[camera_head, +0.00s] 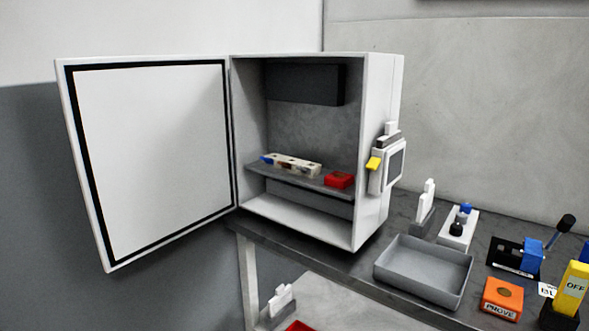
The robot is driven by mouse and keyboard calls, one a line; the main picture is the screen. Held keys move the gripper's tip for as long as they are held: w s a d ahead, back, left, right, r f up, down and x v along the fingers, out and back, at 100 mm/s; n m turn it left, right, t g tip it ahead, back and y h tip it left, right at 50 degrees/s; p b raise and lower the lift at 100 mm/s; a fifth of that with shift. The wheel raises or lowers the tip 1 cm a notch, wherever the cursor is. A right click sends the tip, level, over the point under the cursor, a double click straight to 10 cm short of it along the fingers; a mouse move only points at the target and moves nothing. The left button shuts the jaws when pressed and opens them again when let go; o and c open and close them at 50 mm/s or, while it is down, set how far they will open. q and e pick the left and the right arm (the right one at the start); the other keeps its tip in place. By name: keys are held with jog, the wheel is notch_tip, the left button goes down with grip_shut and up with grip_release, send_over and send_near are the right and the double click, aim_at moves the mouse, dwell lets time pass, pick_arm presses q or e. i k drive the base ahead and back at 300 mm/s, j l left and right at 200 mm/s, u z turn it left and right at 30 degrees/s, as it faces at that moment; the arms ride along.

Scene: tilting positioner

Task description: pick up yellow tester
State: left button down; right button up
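The yellow tester (572,287) stands upright at the far right of the head view, near the front of the table. It has a light label or screen reading OFF. Its lower end sits in or behind a black holder (559,315), close to the bottom right corner of the view. Neither of my grippers shows in this view, and nothing is seen touching the tester.
A white cabinet (375,215) stands with its door (150,160) swung open to the left. Right of it on the table are a grey tray (448,287), an orange PROVE block (502,298), a black-and-blue lever device (532,257) and a white block (458,230).

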aim_at(572, 289)
jog(key=z, duration=1.55)
